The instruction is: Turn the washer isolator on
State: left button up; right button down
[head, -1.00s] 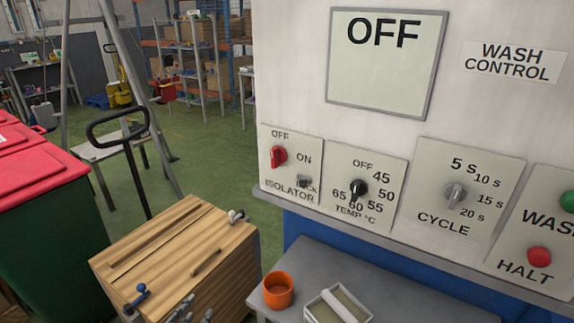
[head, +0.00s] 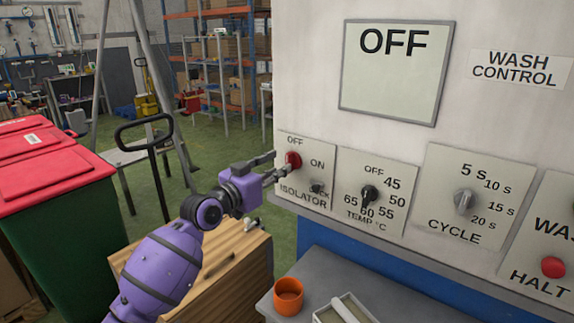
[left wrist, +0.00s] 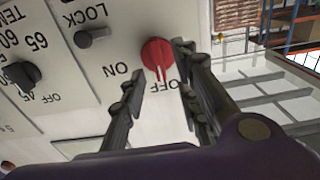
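The isolator is a round red knob (head: 293,160) on the panel's left plate, between the OFF and ON labels. In the left wrist view, which is upside down, the red knob (left wrist: 157,53) has its ridge toward OFF. A small grey LOCK knob (head: 318,187) sits below it. My left gripper (head: 274,172) is at the panel's left edge, fingers toward the red knob. In the left wrist view the gripper (left wrist: 159,62) is open, with one finger on each side of the knob; contact cannot be told. The display (head: 392,75) reads OFF. My right gripper is not in view.
To the right are the temperature knob (head: 369,196), the cycle knob (head: 464,201) and a red HALT button (head: 553,267). Below the panel, an orange cup (head: 288,296) stands on a grey shelf (head: 330,270). A wooden chest (head: 235,255) and red-lidded bin (head: 55,180) stand left.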

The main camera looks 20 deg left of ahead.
aim_at(287, 162)
pick_arm(q)
jog(key=shift+x, duration=1.75)
grip_shut()
